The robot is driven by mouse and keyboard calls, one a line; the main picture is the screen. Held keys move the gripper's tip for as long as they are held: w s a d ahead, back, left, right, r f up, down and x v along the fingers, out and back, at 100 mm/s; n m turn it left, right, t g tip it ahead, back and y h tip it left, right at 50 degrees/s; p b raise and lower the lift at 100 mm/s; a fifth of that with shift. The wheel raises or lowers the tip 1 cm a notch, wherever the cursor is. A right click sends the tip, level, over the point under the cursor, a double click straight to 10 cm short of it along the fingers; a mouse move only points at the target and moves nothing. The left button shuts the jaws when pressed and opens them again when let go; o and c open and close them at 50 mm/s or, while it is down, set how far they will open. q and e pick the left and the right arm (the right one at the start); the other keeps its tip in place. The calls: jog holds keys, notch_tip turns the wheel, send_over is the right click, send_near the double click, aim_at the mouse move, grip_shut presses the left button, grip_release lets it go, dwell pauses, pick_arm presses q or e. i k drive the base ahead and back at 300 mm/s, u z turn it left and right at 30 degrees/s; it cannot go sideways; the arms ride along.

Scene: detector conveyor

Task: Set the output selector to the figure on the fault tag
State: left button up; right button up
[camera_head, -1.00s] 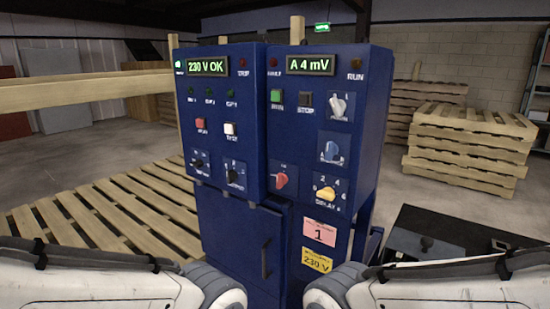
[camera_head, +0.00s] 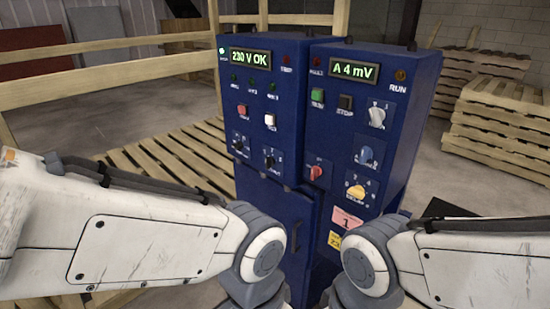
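A blue cabinet with two panels stands ahead. A pink tag (camera_head: 346,219) with a 1 is low on the right panel; its small heading is unreadable. A yellow tag (camera_head: 335,240) below is partly hidden by my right arm. The right panel has a grey knob (camera_head: 377,117), a blue knob (camera_head: 366,156), a yellow knob (camera_head: 356,191) with numbers around it and a red knob (camera_head: 316,172). The left panel has two black knobs, one at left (camera_head: 239,144) and one at right (camera_head: 269,161). I cannot read which is the output selector. Both grippers are out of view.
The left display (camera_head: 250,58) reads 230 V OK; the right display (camera_head: 353,71) reads A 4 mV. Red, white, green and dark buttons sit on the panels. My arm links cover the lower picture on both sides.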

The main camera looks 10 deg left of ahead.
aim_at(269, 162)
jog(key=u, duration=0.45)
jog(key=k, duration=0.5)
jog(key=u, duration=1.3)
jog(key=i, duration=1.65)
jog(key=z, duration=1.3)
jog(key=i, duration=0.5)
jog(key=z, duration=0.5)
